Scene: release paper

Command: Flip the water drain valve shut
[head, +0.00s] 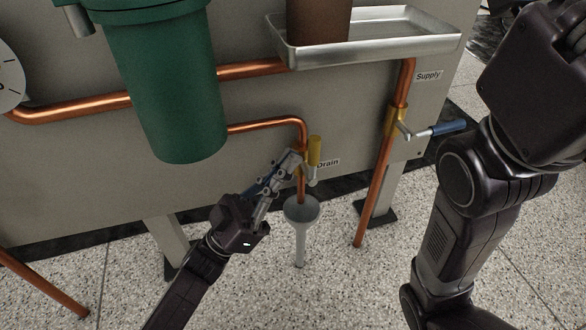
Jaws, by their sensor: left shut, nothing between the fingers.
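The drain valve (315,151) sits on the copper drain pipe beside the "Drain" label (328,163). My left gripper (292,160) is shut and empty. Its fingertips are just left of the valve, close to the handle and partly in front of the valve body. I cannot tell whether they touch it. My right arm shows at the right, but its gripper is not in view.
A grey funnel drain (301,209) stands below the valve. The supply valve with a blue handle (448,128) is on a copper pipe to the right. A green canister (168,90) hangs at upper left, and a metal tray (425,42) juts out above.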

